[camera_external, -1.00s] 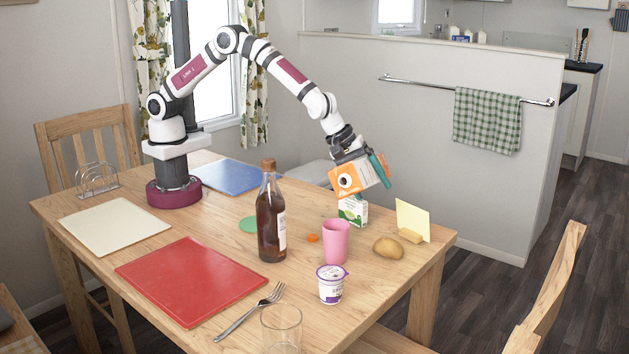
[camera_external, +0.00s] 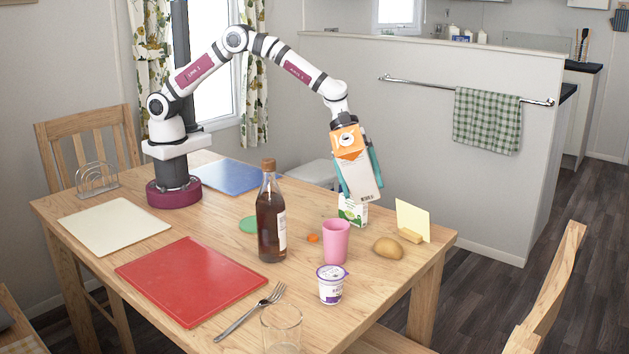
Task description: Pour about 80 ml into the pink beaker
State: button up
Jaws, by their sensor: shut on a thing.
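The pink beaker (camera_external: 336,243) stands upright on the table, right of the tall brown bottle. My gripper (camera_external: 359,178) is shut on an orange and pale carton (camera_external: 362,177), with its teal fingers on either side. The carton is close to upright, slightly tilted, with its orange end up. It is above and behind the beaker, apart from it. A white and green carton (camera_external: 353,210) stands on the table behind the beaker, partly hidden by the held carton. The inside of the beaker cannot be seen.
The brown bottle (camera_external: 270,216), a yogurt pot (camera_external: 330,285), a potato (camera_external: 387,248), an orange cap (camera_external: 313,238) and a sponge with a yellow card (camera_external: 412,222) stand near the beaker. A glass (camera_external: 282,328), fork (camera_external: 249,312) and red board (camera_external: 190,280) are in front.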

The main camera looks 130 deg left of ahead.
jog(key=shift+d+r+h, duration=0.1)
jog(key=shift+d+h, duration=0.1)
jog(key=shift+h, duration=0.4)
jog(key=h, duration=0.1)
jog(key=d+t+h, duration=0.1)
jog(key=n+h, duration=0.1)
jog(key=shift+w+d+r, duration=0.2)
jog(key=shift+w+r, duration=0.05)
jog(key=shift+d+f+n+t+h, duration=0.2)
jog(key=shift+d+n+t+h, duration=0.1)
jog(key=shift+d+t+h, duration=0.15)
jog(key=shift+w+d+f+t+h, duration=0.1)
jog(key=shift+d+f+t+h, duration=0.1)
jog(key=shift+f+h, duration=0.3)
jog(key=shift+w+d+f+t+h, duration=0.15)
jog(key=shift+f+h, duration=0.2)
jog(key=shift+f, duration=0.25)
jog(key=shift+s, duration=0.1)
dwell(0.4)
